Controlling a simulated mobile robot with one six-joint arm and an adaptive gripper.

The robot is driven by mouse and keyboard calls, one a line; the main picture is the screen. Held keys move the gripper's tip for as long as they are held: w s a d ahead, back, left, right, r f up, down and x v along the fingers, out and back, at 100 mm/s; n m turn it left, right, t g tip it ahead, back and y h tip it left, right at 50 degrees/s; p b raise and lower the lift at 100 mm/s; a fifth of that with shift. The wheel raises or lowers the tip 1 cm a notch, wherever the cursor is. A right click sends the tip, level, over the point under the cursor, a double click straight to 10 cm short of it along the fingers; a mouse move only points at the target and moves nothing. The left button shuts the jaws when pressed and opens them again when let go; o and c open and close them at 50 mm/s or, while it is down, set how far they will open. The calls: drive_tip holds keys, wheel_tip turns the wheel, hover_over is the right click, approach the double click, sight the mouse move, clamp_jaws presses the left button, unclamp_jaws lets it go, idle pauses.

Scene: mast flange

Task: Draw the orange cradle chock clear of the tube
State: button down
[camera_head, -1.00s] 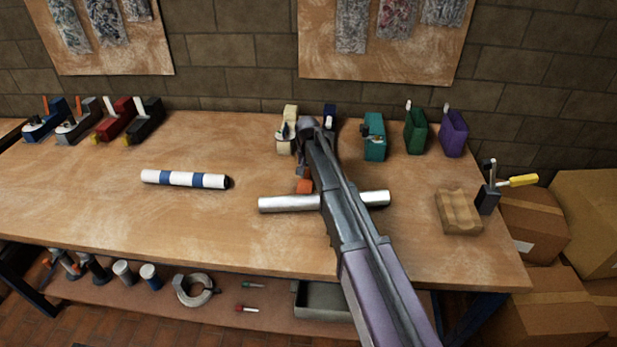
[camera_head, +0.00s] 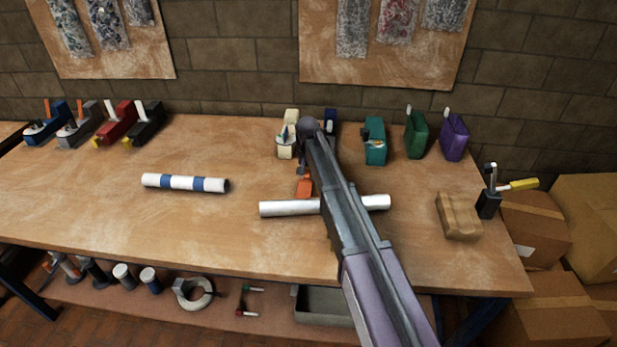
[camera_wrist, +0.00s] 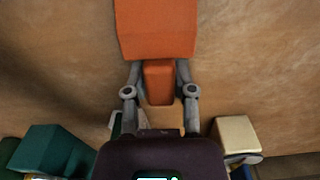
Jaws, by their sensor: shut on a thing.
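The orange cradle chock (camera_head: 304,188) is on the bench at the far side of the plain silver-white tube (camera_head: 288,208). In the head view its near edge appears right by the tube; I cannot tell whether they touch. In the wrist view the chock (camera_wrist: 157,30) shows a wide body running off the top edge and a narrower tab. My gripper (camera_wrist: 160,75) is shut on that tab, one finger on each side. In the head view my gripper (camera_head: 303,172) is partly hidden by my arm, which also covers the tube's middle.
A blue-and-white banded tube (camera_head: 185,183) lies to the left. Cream (camera_head: 287,145), teal (camera_head: 376,141), green (camera_head: 415,134) and purple (camera_head: 454,138) blocks stand along the back. A wooden block (camera_head: 459,216) is at the right. Bench between the tubes is clear.

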drive_tip(key=shift+c, duration=2.2)
unclamp_jaws()
wheel_tip(320, 180, up, 8)
drive_tip(key=p, duration=0.8)
drive_tip(key=s+d, duration=1.2)
drive_tip(key=shift+d, duration=0.1)
drive_tip(key=s+d, duration=0.5)
drive_tip(key=s, duration=0.3)
drive_tip(key=s+d+n, duration=0.1)
drive_tip(key=s+d, duration=0.5)
drive_tip(key=s, duration=0.3)
drive_tip(key=shift+s+d, duration=0.15)
drive_tip(key=shift+d, duration=0.1)
